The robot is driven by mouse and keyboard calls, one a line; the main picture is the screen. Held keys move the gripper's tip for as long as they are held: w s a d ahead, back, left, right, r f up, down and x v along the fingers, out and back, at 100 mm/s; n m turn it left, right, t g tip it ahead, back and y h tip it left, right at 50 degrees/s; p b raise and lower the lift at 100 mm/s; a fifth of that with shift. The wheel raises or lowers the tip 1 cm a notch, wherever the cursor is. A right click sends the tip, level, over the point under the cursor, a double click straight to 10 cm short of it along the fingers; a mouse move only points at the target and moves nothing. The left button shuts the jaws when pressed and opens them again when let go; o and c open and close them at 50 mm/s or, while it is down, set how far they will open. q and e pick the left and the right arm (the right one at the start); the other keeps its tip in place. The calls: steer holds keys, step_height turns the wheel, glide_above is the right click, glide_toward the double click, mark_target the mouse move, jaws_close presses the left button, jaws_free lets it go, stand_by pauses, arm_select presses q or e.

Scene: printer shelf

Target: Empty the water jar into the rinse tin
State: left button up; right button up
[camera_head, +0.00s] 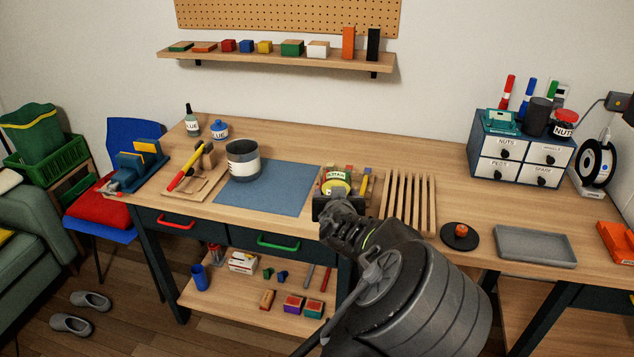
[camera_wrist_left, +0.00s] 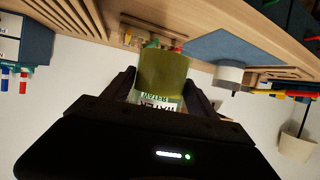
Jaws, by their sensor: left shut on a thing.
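The water jar (camera_head: 336,182) shows just beyond the fingers of my left gripper (camera_head: 338,205) in the head view, to the right of the blue mat. In the left wrist view the jar (camera_wrist_left: 163,75) is clear with yellow-green liquid and a WATER label, and my left gripper (camera_wrist_left: 165,95) is shut on it from both sides. The wrist picture is upside down to the room. My right gripper is not in view.
The blue mat (camera_head: 265,197) has clear room right of the tin. A slatted wooden rack (camera_head: 408,195) stands right of the jar. A drawer box (camera_head: 522,150) is further right.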

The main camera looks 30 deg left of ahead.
arm_select(q)
steer(key=s+d+f+m+t+h, duration=0.1)
steer(key=d+f+m+h, duration=0.1)
steer(key=d, duration=0.7)
steer(key=d+f+m+t+h, duration=0.1)
steer(key=d+m+h, duration=0.3)
steer(key=d, duration=0.5)
steer(key=shift+s+f+m+h, duration=0.3)
steer(key=shift+s+f+h, duration=0.05)
steer(key=shift+f+h, duration=0.4)
steer(key=shift+r, duration=0.25)
